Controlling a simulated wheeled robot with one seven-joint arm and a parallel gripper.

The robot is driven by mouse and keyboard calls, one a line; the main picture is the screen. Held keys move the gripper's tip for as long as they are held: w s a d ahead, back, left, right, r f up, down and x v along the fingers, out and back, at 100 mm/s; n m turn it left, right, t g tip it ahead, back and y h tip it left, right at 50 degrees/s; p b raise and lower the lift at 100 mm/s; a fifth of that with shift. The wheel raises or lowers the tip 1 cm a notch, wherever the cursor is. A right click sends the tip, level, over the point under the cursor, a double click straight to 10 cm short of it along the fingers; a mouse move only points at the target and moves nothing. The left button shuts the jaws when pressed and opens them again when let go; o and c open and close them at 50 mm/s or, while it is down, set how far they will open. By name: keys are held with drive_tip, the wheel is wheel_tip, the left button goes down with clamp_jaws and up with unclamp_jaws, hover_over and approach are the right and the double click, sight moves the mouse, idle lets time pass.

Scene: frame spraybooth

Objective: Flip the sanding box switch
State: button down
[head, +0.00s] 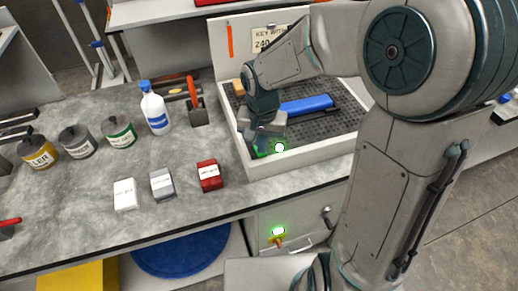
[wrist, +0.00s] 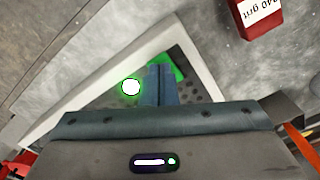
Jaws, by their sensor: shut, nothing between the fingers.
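The sanding box (head: 300,161) is a pale-walled tray with a dark perforated floor on the bench. Its front left inside corner holds a green part (head: 262,150) and a glowing white-green lamp (head: 279,147). My gripper (head: 259,143) reaches down over this corner, shut and empty. In the wrist view the blue fingers (wrist: 158,72) overlap the green part (wrist: 177,66), with the lamp (wrist: 131,87) just left of them. The fingers hide part of the green piece, so I cannot tell the switch lever's position or whether they touch it.
A blue sanding tool (head: 306,105) lies in the box. A red block (head: 209,175), a grey block (head: 162,184) and a white block (head: 125,194) stand left of it. A bottle (head: 155,110) stands behind them. Another lit lamp (head: 278,231) is on the cabinet front.

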drive_tip(key=shift+f+b, duration=0.55)
drive_tip(key=shift+f, duration=0.1)
drive_tip(key=shift+r, duration=0.15)
drive_tip(key=shift+r+p, duration=2.6)
drive_tip(key=shift+r, duration=0.8)
drive_tip(key=s+d+r+n+t, duration=0.2)
drive_tip(key=s+d+r+t, duration=0.1)
drive_tip(key=s+d+r, duration=0.6)
drive_tip(key=s+d, duration=0.3)
drive_tip(key=shift+s+n+t, duration=0.35)
drive_tip(key=shift+n+t, duration=0.05)
